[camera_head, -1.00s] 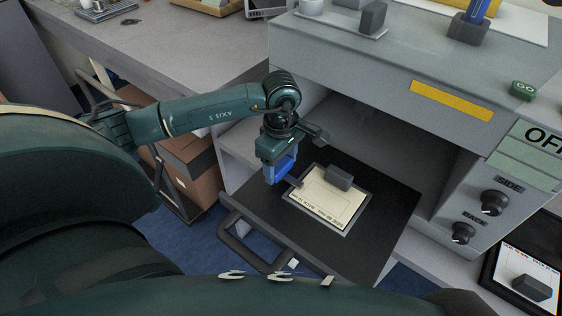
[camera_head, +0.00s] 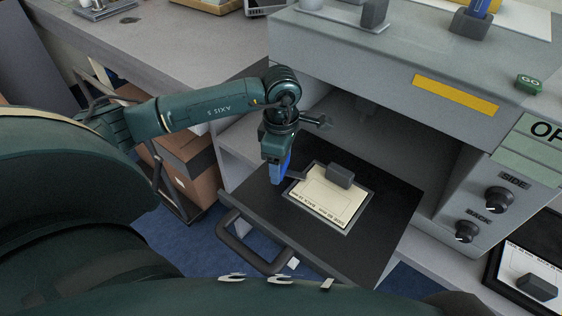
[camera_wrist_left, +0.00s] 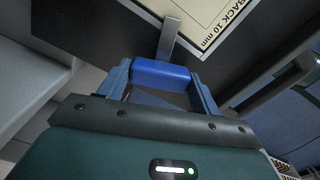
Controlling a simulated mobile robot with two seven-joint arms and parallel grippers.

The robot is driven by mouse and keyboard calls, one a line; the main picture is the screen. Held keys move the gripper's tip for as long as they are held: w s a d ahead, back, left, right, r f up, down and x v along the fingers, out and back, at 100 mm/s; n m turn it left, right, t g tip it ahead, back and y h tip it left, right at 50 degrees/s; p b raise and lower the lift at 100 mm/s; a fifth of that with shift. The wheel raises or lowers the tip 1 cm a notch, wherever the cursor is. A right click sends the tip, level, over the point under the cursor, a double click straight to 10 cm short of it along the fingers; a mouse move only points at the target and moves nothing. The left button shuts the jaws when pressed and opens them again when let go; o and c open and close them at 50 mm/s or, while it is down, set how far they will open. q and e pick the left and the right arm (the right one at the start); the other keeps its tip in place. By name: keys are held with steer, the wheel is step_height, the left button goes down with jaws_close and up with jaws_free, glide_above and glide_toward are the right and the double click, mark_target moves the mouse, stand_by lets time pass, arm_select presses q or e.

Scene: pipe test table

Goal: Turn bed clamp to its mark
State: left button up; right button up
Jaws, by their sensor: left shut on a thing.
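The bed clamp shows as a bright blue grip (camera_wrist_left: 160,75) with a flat grey tab (camera_wrist_left: 168,38) reaching over the edge of the cream card (camera_head: 327,204). My left gripper (camera_head: 279,172) points down at the card's left corner on the pull-out black bed (camera_head: 262,200). In the left wrist view its two blue-grey fingers (camera_wrist_left: 160,88) are shut on the blue grip, one on each side. The fingers and wrist partly hide the clamp, and I cannot make out its mark. My right gripper is not in view.
A grey block (camera_head: 340,175) stands on the card's far edge. The machine housing (camera_head: 385,55) overhangs the back of the bed. A dark handle (camera_head: 235,240) runs along the bed's front. Two black knobs (camera_head: 498,199) (camera_head: 467,231), labelled SIDE and BACK, sit at right.

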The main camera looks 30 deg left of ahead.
arm_select(q)
steer(key=n+b, duration=0.1)
steer(key=n, duration=0.2)
steer(key=shift+n, duration=0.4)
steer(key=n, duration=0.3)
steer(key=shift+n+b, duration=0.3)
steer(key=n, duration=0.6)
steer(key=shift+n, duration=0.4)
steer(key=o, duration=1)
steer(key=shift+b, duration=0.3)
step_height(320, 180, up, 13)
steer(key=shift+r, duration=0.15)
